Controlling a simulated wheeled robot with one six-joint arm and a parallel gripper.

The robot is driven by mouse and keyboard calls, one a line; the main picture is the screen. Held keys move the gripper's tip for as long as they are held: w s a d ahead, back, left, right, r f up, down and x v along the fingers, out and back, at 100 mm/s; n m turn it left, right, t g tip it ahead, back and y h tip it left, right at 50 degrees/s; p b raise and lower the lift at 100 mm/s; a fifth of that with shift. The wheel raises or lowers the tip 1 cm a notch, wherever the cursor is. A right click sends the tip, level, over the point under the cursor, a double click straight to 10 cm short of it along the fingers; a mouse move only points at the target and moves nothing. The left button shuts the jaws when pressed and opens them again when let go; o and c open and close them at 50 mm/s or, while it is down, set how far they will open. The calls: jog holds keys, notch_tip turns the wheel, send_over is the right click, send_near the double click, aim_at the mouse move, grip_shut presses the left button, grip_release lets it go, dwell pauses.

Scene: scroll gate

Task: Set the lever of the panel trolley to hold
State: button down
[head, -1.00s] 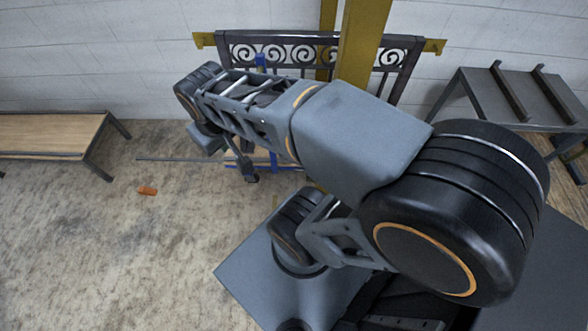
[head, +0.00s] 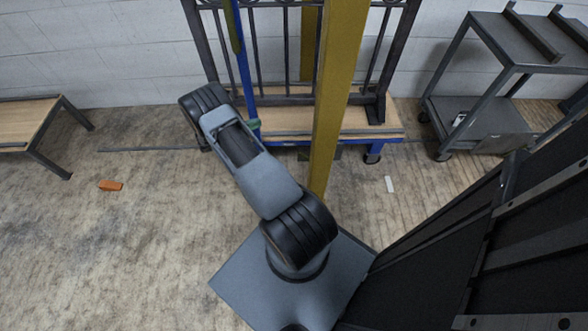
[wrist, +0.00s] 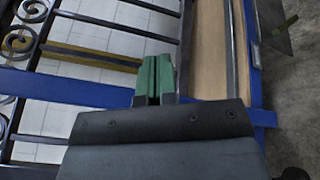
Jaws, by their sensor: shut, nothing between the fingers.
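The panel trolley has a blue frame and a wooden deck (head: 290,118), and a dark scroll gate (head: 388,60) stands on it. A blue post (head: 243,70) rises at its front left. A narrow olive piece (head: 233,28) lies along that post high up; I cannot tell if it is the lever.
A thick yellow post (head: 340,80) stands before the trolley. A grey cart (head: 480,100) is at the right, a wooden bench (head: 25,125) at the left. An orange object (head: 110,185) and a white strip (head: 389,184) lie on the floor. The left floor is mostly open.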

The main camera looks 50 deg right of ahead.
aim_at(307, 158)
jog(key=s+f+n+t+h+b, duration=0.2)
jog(key=s+f+t+b, duration=0.15)
jog(key=f, duration=0.75)
jog(key=s+f+n+t+h+b, duration=0.2)
jog(key=f+t+h+b, duration=0.15)
jog(key=f, duration=0.85)
jog(key=s+f+n+t+h+b, duration=0.2)
jog(key=f+b, duration=0.2)
jog(key=f, duration=0.7)
jog(key=s+r+b+x, duration=0.1)
jog(key=s+x, duration=0.2)
jog(key=x, duration=0.9)
jog(key=shift+w, duration=0.1)
